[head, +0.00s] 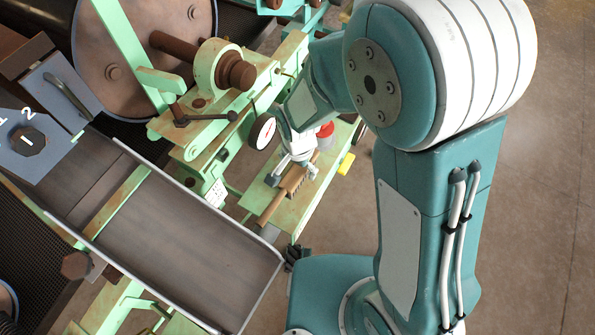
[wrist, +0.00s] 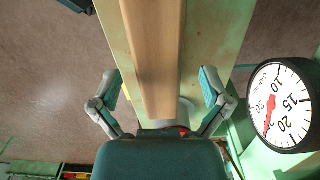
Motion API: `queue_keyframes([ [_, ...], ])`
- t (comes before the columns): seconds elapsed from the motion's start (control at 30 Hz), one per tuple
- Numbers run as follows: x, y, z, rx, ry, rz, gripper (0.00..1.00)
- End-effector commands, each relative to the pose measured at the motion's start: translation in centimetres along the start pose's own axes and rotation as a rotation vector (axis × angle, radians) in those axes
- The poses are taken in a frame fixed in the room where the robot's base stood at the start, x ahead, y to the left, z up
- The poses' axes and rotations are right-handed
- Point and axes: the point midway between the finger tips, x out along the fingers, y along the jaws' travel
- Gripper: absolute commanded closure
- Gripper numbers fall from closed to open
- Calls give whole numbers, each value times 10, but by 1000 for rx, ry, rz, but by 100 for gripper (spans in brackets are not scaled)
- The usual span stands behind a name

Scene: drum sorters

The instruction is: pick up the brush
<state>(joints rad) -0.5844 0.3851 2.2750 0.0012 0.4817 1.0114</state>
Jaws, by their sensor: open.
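The brush (head: 272,207) has a brown wooden body with bristles along one side. It lies on the narrow green ledge of the machine in the head view. In the wrist view, its long wooden body (wrist: 156,45) runs from the top edge down between the fingers. My gripper (head: 296,163) is over the upper end of the brush. In the wrist view, my gripper (wrist: 162,88) is open, with one finger on each side of the wood and visible gaps to both. The lower end of the brush is close to my palm; whether they touch I cannot tell.
A round dial gauge (wrist: 283,104) stands close to the right finger; it also shows in the head view (head: 262,131). A red container (head: 325,130) and a yellow piece (head: 346,163) are near my wrist. A metal chute (head: 185,245) lies left of the ledge. Open floor (head: 545,200) is at right.

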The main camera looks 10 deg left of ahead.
Motion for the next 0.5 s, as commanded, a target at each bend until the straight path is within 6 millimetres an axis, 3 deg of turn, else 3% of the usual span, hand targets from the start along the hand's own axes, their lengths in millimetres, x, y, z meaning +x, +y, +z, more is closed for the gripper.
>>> queue_keyframes([
  [0.17, 22, 0, 0, 0, -1, 2, 3],
  [0.43, 24, 0, 0, 0, 0, 0, 3],
  [0.5, 24, 0, 0, 0, 0, 0, 34],
])
